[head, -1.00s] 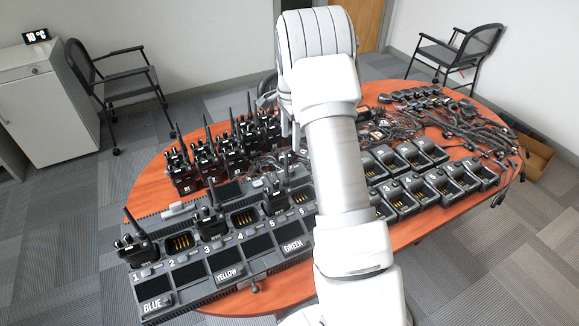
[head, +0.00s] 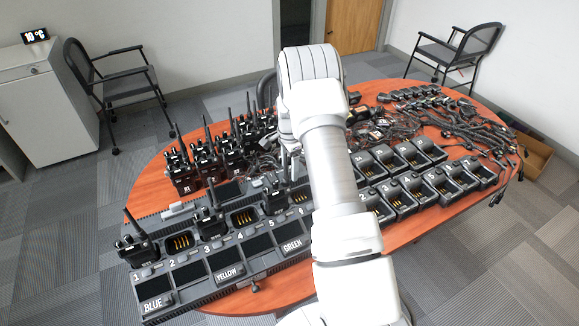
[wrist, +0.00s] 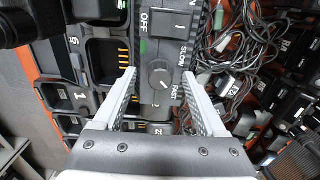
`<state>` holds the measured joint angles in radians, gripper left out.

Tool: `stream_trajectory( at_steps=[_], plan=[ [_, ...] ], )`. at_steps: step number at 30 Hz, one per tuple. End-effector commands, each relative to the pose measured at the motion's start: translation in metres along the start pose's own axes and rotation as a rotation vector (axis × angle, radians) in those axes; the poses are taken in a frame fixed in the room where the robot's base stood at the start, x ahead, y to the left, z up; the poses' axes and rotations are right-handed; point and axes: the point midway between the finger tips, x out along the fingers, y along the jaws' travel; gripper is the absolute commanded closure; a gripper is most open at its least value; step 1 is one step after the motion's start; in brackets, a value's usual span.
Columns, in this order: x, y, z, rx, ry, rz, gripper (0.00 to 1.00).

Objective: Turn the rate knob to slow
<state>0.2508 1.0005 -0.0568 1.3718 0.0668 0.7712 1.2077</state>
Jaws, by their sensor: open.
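In the wrist view the rate knob (wrist: 159,82) is a small round grey dial on a dark panel. The word SLOW is printed to its upper right and FAST to its right. A light pointer line crosses its face, tilted toward the right; its exact setting is hard to read. My gripper (wrist: 158,73) is open. One finger is at the left of the knob and one at the right, with a visible gap on each side. I cannot tell how far above the panel the fingertips are. In the head view my arm hides the knob.
A rocker switch (wrist: 181,22) with OFF printed beside it sits above the knob. Charger slots lie to the left and tangled cables (wrist: 240,50) to the right. In the head view upright radios (head: 205,215) stand in the long charger, and more chargers (head: 400,195) fill the table's right side.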

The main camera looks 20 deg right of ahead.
Motion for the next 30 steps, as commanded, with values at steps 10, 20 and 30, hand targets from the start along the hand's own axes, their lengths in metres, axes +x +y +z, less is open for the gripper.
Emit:
stream_trajectory(
  at_steps=[10, 20, 30],
  plan=[
    [-0.0005, -0.0002, 0.0002, 0.000, 0.000, 0.000, 0.82],
    [-0.0004, -0.0001, 0.0002, -0.007, 0.000, 0.000, 1.00],
    [0.0018, -0.0006, 0.0002, -0.146, -0.001, -0.002, 1.00]
  ],
)
